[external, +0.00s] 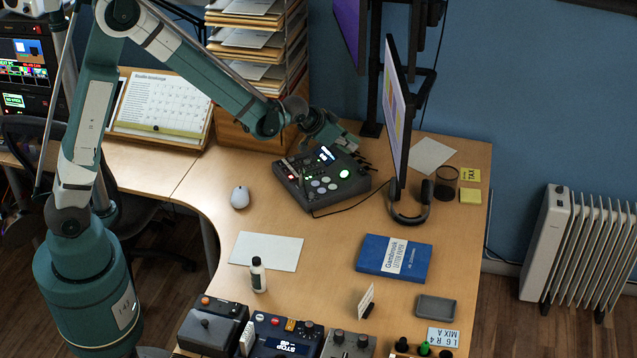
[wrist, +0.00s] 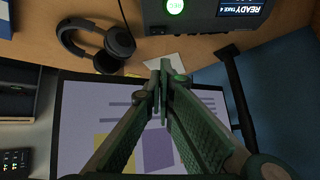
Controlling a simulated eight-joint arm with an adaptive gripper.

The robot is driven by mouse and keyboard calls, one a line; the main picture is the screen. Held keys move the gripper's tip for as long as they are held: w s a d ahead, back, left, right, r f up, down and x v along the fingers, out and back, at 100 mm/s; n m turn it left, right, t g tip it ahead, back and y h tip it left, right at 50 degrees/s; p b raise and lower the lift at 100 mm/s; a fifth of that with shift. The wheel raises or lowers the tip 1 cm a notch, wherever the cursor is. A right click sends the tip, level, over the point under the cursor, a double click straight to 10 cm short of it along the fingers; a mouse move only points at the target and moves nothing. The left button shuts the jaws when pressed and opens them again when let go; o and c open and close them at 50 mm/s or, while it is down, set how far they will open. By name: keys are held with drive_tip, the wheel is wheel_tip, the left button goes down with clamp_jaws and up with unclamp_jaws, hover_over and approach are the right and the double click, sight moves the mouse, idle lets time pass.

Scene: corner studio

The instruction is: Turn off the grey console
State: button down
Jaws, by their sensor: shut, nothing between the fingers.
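The grey console (external: 303,192) sits on the desk below the monitor's left side. A button on it glows green, its small screen is lit, and a small red light shows at its left edge. In the wrist view part of the console (wrist: 191,22) shows at the top, upside down, with a green lit button and a screen reading "READY TAKE". My gripper (external: 338,137) is above the console's far edge. In the wrist view my gripper (wrist: 163,75) has its fingers together and empty, apart from the console's visible face. My wrist hides part of the console's back.
The monitor (external: 396,110) stands close to the right of my gripper, and it fills much of the wrist view (wrist: 120,115). A paper-tray stack (external: 256,75) stands behind left.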

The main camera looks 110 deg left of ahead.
drive_tip(key=b, duration=0.1)
hover_over(363, 175)
drive_tip(key=f, duration=0.5)
drive_tip(key=shift+s+a+f, duration=0.25)
drive_tip(key=shift+s+a, duration=0.05)
drive_tip(key=shift+s, duration=0.1)
wheel_tip(363, 175, down, 2)
drive_tip(key=shift+a+b, duration=0.15)
drive_tip(key=shift+b, duration=0.35)
drive_tip(key=shift+s+f, duration=0.1)
drive_tip(key=shift+f, duration=0.85)
drive_tip(key=shift+s+a+f+b, duration=0.15)
drive_tip(key=shift+f+b, duration=0.1)
drive_tip(key=shift+b, duration=0.15)
drive_tip(key=shift+w+d, duration=0.6)
drive_tip(key=shift+d, duration=0.05)
